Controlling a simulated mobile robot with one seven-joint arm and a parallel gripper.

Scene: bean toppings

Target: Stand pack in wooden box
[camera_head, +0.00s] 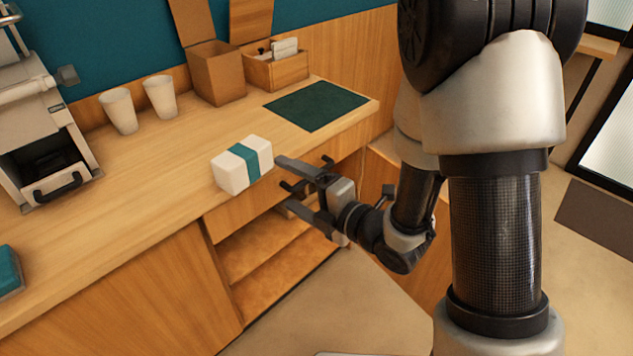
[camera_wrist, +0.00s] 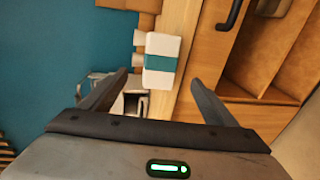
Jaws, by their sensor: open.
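A white pack with a teal band (camera_head: 243,164) lies on the wooden counter near its front edge. It also shows in the wrist view (camera_wrist: 161,61), ahead of the fingers and between their lines. My gripper (camera_head: 299,190) is open and empty, just right of the pack and in front of the counter edge, apart from the pack. In the wrist view both fingers (camera_wrist: 158,85) are spread. The wooden box (camera_head: 277,70) stands at the back of the counter against the wall, holding a few white and dark items.
A taller brown box (camera_head: 216,73) with raised flaps stands left of the wooden box. A dark green mat (camera_head: 316,106) lies in front of it. Two white cups (camera_head: 141,104) and a grey machine (camera_head: 42,130) stand to the left. The counter's middle is clear.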

